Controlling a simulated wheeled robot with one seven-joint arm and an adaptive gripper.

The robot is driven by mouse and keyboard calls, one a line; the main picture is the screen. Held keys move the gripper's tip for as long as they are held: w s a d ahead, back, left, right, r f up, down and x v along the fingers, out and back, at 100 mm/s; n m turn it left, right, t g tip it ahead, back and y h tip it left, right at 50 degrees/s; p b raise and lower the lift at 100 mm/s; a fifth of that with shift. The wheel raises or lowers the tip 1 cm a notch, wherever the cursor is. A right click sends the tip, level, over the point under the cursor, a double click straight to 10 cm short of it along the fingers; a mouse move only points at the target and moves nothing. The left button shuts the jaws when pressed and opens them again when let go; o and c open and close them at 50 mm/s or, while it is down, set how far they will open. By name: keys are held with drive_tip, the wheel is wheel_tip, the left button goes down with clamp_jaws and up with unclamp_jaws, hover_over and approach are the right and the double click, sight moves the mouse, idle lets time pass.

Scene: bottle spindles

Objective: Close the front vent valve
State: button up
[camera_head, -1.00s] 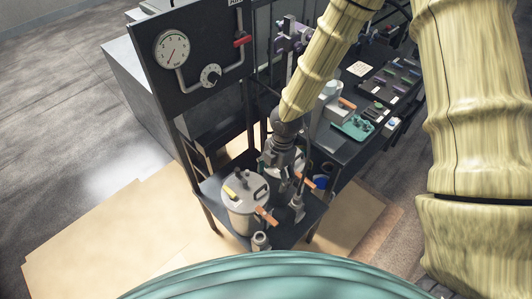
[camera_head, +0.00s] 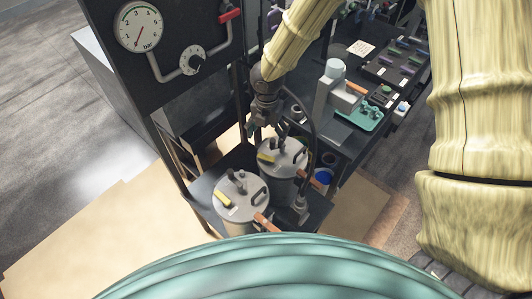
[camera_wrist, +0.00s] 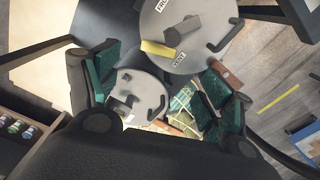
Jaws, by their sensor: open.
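The front vessel (camera_head: 240,212) is a grey pot with a round lid. A yellow vent handle (camera_head: 221,200) lies along the left side of its lid. In the wrist view its lid (camera_wrist: 205,30) is at the top, with partly visible "FRO" lettering, the yellow handle (camera_wrist: 158,48) and a "VENT" label (camera_wrist: 179,60). The rear vessel (camera_head: 290,160) has its own yellow handle (camera_head: 266,157); its lid (camera_wrist: 138,92) appears between my fingers in the wrist view. My gripper (camera_head: 266,128) is open and empty above the rear vessel, apart from the front handle.
A dark panel with a pressure gauge (camera_head: 138,27), a knob (camera_head: 192,60) and a red-handled valve (camera_head: 230,14) stands behind left. Orange handles (camera_head: 267,222) stick out by the vessels. A bench on the right holds a teal tray (camera_head: 362,115) and tools.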

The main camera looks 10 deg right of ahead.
sight(266, 157)
drive_tip(key=shift+a+f+p, duration=0.15)
drive_tip(key=shift+f+p, duration=0.95)
drive_tip(key=shift+f, duration=4.1)
drive_tip(key=shift+c, duration=0.4)
